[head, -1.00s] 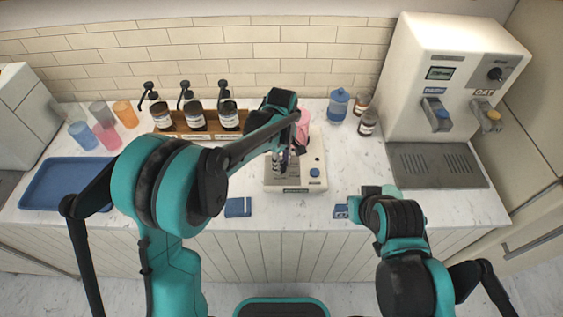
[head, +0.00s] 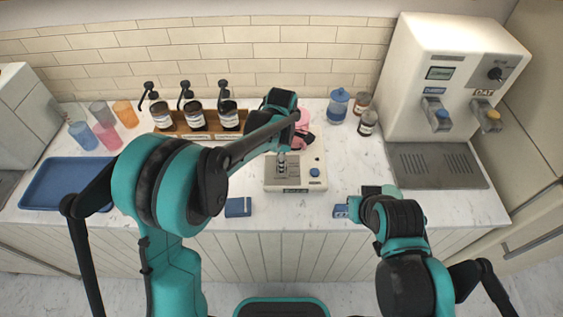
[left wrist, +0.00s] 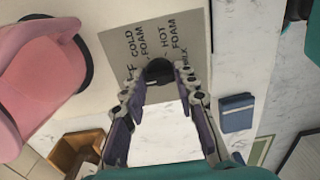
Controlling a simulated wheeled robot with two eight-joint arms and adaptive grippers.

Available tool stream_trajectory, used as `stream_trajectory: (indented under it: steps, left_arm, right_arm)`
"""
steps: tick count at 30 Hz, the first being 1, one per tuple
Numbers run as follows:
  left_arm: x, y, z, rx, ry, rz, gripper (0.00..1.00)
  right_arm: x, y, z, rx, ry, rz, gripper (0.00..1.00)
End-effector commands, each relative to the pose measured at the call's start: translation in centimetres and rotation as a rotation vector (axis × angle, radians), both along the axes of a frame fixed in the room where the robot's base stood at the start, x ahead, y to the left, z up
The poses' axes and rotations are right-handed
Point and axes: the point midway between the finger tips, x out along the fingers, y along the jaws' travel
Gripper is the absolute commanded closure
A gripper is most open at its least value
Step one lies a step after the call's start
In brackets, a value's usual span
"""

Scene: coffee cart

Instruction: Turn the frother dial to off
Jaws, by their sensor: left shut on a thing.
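The dial's pointer cannot be made out. The left gripper (head: 282,163) points down over the base in the head view. My right gripper's fingers are hidden behind its arm.
A pink pitcher (left wrist: 40,65) stands close beside the label plate. A rack (head: 205,134) of pump bottles is behind left. A blue tray (head: 60,185) and a dispenser (head: 445,80) flank the counter.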

Motion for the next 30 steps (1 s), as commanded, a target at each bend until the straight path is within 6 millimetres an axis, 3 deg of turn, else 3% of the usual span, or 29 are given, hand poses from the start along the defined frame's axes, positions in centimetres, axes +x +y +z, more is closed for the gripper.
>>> stream_trajectory:
  steps: [14, 15, 17, 26, 30]
  left_arm:
    - [0.0, 0.0, 0.0, 0.000, 0.000, 0.015, 1.00]
    - [0.0, 0.0, 0.0, 0.000, 0.000, 0.015, 0.66]
    - [0.0, 0.0, 0.0, 0.000, 0.000, 0.015, 0.50]
    - [0.0, 0.0, 0.1, 0.000, 0.000, 0.014, 0.50]
    - [0.0, 0.0, 1.1, 0.000, 0.000, 0.014, 0.50]
  right_arm:
    - [0.0, 0.0, 0.0, 0.000, 0.000, 0.000, 1.00]
    - [0.0, 0.0, 0.0, 0.000, 0.000, 0.000, 1.00]
    - [0.0, 0.0, 0.0, 0.000, 0.000, 0.000, 1.00]
    - [0.0, 0.0, 0.0, 0.000, 0.000, 0.000, 1.00]
    - [0.0, 0.0, 0.0, 0.000, 0.000, 0.000, 1.00]
